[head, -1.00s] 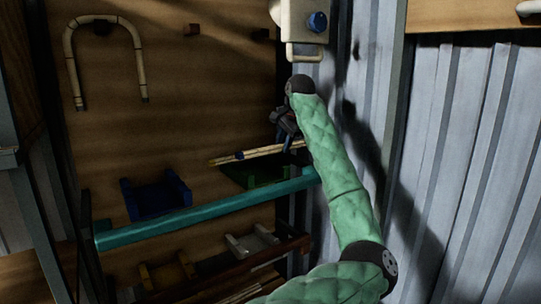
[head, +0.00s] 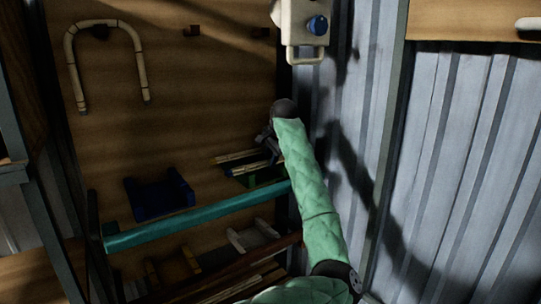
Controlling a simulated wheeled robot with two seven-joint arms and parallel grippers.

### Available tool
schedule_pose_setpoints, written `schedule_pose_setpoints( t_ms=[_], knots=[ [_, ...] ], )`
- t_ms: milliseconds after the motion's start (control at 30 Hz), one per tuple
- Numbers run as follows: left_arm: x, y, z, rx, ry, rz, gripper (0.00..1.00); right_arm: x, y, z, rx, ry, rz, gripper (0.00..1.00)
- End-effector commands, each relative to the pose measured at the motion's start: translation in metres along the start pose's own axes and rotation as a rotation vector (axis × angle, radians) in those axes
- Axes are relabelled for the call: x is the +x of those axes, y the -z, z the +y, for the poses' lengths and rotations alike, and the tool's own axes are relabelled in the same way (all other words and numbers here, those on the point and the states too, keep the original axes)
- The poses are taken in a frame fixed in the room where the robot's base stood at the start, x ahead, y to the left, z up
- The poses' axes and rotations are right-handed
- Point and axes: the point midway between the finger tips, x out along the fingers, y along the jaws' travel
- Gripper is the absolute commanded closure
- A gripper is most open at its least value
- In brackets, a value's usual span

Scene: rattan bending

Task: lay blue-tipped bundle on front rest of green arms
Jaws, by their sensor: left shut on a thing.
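My left gripper (head: 270,148), dark and partly hidden behind its wrist and green-sleeved arm, is shut on a pale rattan bundle (head: 233,157). The bundle's free end points left, just above the green arms (head: 252,180). The blue tip cannot be made out clearly now. The green arms stick out from the wooden wall behind the teal bar, and my arm and the bar hide part of them. I cannot tell whether the bundle touches them. My right gripper is not in view.
A teal bar (head: 190,220) crosses in front of the racks. Blue arms (head: 160,193) are to the left, white arms (head: 252,237) below. A bent rattan hoop (head: 70,60) hangs on the wall. A pale box with a blue knob (head: 317,25) is above right, by corrugated metal.

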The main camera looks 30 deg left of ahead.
Motion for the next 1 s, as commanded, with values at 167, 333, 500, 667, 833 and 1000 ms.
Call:
schedule_pose_setpoints(
  t_ms=[167,333,500,667,833,1000],
  knots=[
    [0.002,0.000,0.001,0.000,0.000,0.001,0.96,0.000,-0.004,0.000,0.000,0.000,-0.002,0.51],
    [0.002,0.000,0.001,0.001,0.000,0.001,0.96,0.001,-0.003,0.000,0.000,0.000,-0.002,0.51],
    [0.003,0.000,0.002,0.001,0.000,0.001,0.96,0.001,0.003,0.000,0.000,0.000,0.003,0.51],
    [0.004,0.001,0.002,0.001,0.000,0.001,0.96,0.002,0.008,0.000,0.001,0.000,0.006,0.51],
    [0.004,0.000,0.002,0.001,-0.001,0.001,0.51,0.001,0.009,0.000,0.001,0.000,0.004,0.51],
    [0.004,0.000,0.002,0.001,-0.001,0.001,0.51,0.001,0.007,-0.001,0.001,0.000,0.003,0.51]
  ],
)
